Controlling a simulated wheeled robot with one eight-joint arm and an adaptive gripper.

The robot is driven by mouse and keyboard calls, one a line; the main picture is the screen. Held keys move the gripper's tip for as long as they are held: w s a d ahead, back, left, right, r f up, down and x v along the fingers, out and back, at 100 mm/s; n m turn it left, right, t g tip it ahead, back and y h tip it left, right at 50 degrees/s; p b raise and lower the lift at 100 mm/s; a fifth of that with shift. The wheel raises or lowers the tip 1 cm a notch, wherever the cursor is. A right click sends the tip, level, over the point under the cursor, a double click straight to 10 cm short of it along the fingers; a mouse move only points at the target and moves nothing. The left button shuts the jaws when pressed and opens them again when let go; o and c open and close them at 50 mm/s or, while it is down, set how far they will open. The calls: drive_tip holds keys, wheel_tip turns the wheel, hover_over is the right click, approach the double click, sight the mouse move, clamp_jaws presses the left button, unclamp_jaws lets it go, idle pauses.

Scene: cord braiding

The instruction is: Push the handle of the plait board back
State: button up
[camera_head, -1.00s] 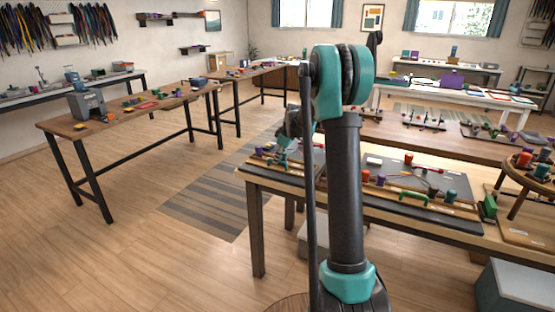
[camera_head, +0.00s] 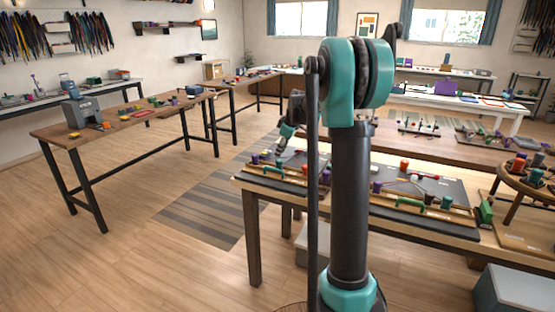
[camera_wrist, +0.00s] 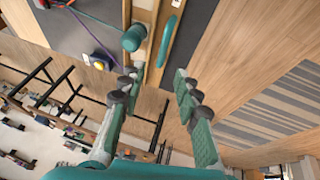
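The plait board's rounded teal-green handle (camera_wrist: 170,40) is mounted on a pale wooden strip in the wrist view. A teal peg (camera_wrist: 135,37) stands beside it on the left. My gripper (camera_wrist: 157,76) is open and empty, its two fingers apart, with the handle beyond the fingertips. No contact with the handle shows. In the head view, my gripper (camera_head: 289,130) is above the left end of the near table, over a plait board (camera_head: 308,184) there. My arm hides part of this board.
A second board (camera_head: 450,215) with a green handle (camera_head: 410,203) and several pegs lies to the right on the near table (camera_head: 300,190). A round wooden stand (camera_head: 525,180) is farther right. Open floor (camera_head: 150,240) lies left of the table.

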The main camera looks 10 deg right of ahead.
drive_tip(key=shift+v, duration=1.15)
